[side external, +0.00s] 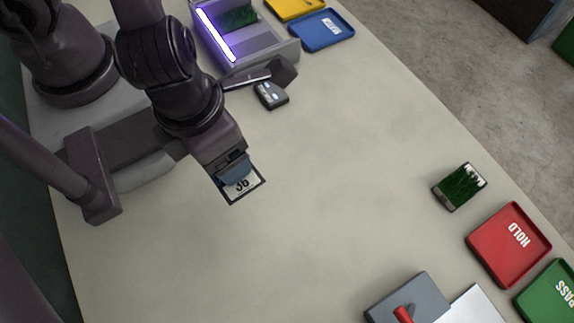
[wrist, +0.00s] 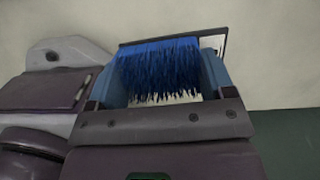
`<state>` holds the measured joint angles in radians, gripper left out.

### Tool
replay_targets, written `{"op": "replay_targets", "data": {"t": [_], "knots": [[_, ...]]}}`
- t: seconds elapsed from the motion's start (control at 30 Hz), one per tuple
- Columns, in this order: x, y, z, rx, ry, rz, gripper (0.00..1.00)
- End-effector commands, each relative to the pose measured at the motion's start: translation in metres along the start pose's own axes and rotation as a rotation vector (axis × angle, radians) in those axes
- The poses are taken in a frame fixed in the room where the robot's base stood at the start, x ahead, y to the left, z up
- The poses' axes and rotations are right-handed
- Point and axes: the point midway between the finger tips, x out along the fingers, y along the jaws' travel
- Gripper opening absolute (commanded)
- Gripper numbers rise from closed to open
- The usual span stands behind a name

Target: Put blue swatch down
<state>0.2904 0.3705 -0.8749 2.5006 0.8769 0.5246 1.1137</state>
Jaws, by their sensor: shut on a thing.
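The blue swatch (wrist: 158,68), a patch of blue bristles, sits between the two blue fingers of my gripper (wrist: 163,85) in the wrist view. My gripper (side external: 236,172) is shut on it, low over the left middle of the table (side external: 330,160) in the side view. The fingers largely hide the swatch there. A white marker with a black border and dark digits (side external: 243,188) shows just beyond the fingertips. Its edge also shows behind the swatch in the wrist view (wrist: 212,42). I cannot tell whether the swatch touches the surface.
A lit grey box (side external: 262,52) holds green turf at the top. Blue (side external: 322,30) and yellow (side external: 295,7) trays stand beside it. A small grey device (side external: 271,95) lies nearby. A green swatch (side external: 460,187), red HOLD tray (side external: 500,250) and green PASS tray (side external: 545,300) are right. The middle is clear.

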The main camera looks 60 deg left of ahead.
Motion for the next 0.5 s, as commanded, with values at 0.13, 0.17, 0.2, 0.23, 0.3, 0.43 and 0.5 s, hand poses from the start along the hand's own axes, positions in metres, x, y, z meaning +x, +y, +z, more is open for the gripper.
{"op": "replay_targets", "data": {"t": [0.13,0.17,0.2,0.23,0.3,0.43,0.5], "knots": [[0.001,-0.005,0.000,0.097,0.001,-0.012,0.50],[0.002,-0.007,0.001,0.106,0.001,-0.014,0.50],[0.004,-0.011,0.002,0.112,0.003,-0.015,0.50],[0.006,-0.015,0.003,0.115,0.005,-0.015,0.50],[0.013,-0.026,0.008,0.115,0.004,-0.013,0.50],[0.029,-0.055,0.019,0.111,0.005,-0.013,0.50],[0.038,-0.071,0.025,0.109,0.005,-0.012,0.50]]}}
